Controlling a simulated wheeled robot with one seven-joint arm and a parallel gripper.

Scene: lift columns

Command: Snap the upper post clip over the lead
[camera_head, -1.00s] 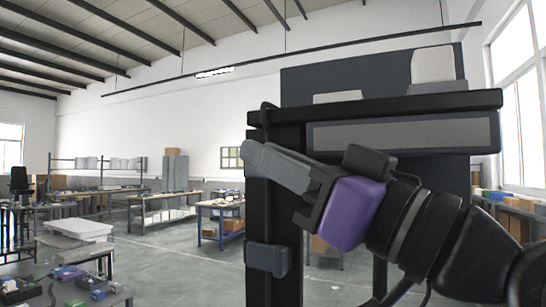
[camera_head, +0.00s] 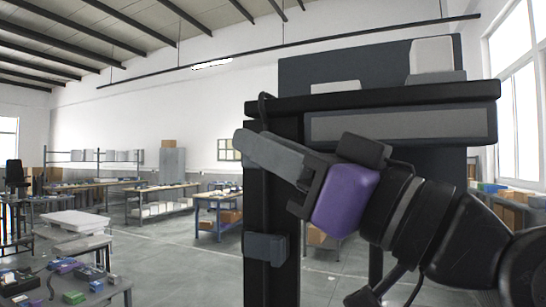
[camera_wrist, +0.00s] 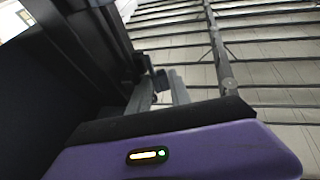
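A black upright post (camera_head: 283,265) stands under a thick dark beam. A dark grey clip (camera_head: 266,247) sits low on the post. The upper post clip cannot be made out; my gripper covers that part of the post. A thin black lead (camera_head: 263,104) loops at the post's top left corner, and its lower run is hidden. My gripper (camera_head: 243,140), purple with grey fingers, reaches across the upper post from the right, its tips at the post's left edge. In the wrist view, two grey bars (camera_wrist: 162,88) show with a small dark piece between their far ends. Their grip is unclear.
The dark beam (camera_head: 375,98) with a grey front panel (camera_head: 400,124) lies above my arm. A dark upright board (camera_head: 365,67) stands behind it. Benches (camera_head: 160,198) and a low table (camera_head: 85,292) with small parts stand left, with open floor between.

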